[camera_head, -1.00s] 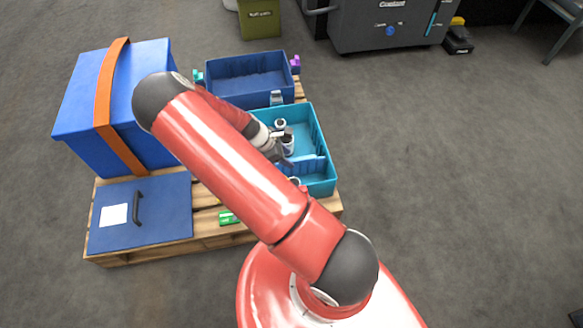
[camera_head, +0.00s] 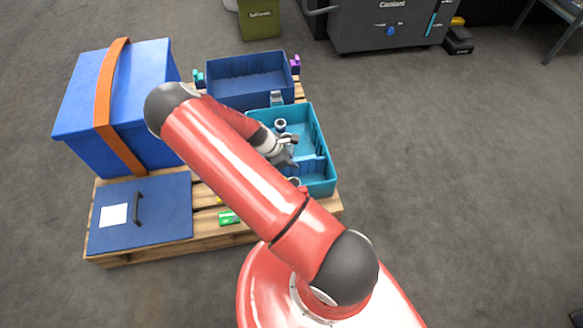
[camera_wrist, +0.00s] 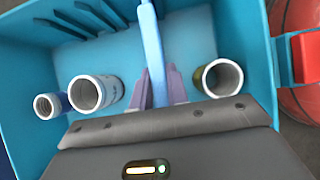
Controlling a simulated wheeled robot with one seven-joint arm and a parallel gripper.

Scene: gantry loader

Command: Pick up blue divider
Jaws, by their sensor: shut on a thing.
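The blue divider (camera_wrist: 153,48) is a thin light-blue upright panel inside the teal bin; it runs up the middle of the wrist view. My gripper (camera_wrist: 160,80) is shut on it, with a purple-grey finger on each side. In the head view my gripper (camera_head: 284,157) is down in the teal bin (camera_head: 318,127), and my arm covers part of the bin. The divider's lower part is hidden by the gripper in the wrist view.
In the wrist view, white cylinders (camera_wrist: 93,93) stand left of the divider and another cylinder (camera_wrist: 218,77) stands right of it. A dark-blue bin (camera_head: 250,104) sits behind the teal bin. A large blue box (camera_head: 75,105) stands at left on the pallet (camera_head: 215,240).

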